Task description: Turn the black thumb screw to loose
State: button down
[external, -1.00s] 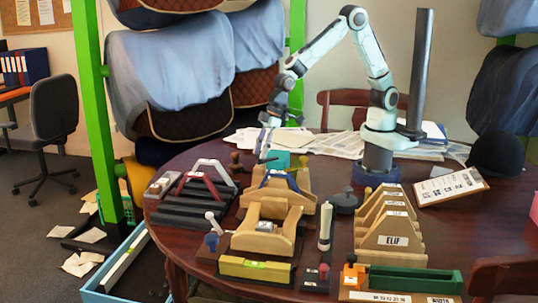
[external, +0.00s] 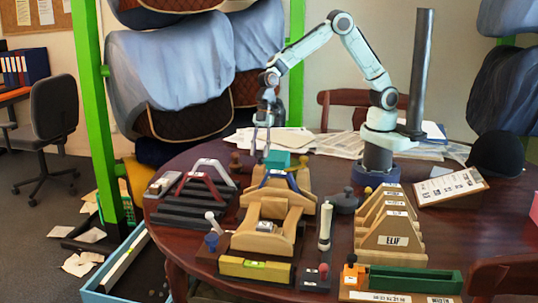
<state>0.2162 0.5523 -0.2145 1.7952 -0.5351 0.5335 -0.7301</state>
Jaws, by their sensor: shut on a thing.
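My gripper (external: 261,152) points down behind the left part of the wooden saddle stand. Its fingers are close together, shut at the black thumb screw; the screw itself is too small and covered to make out, and so is its turn. A teal block (external: 277,159) stands just right of the fingertips.
A brown wooden knob (external: 236,163) stands left of the fingers. A red arch on dark steps (external: 190,205) is further left. A dark round weight (external: 343,202) and wooden arches labelled ELIF (external: 390,240) stand to the right. Papers (external: 330,146) lie behind.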

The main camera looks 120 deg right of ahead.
jog(key=shift+f, duration=0.1)
dwell(0.4)
jog(key=c, duration=0.9)
grip_release()
jog(key=shift+o, duration=0.2)
jog(key=v, duration=1.2)
jog(key=shift+w, duration=0.1)
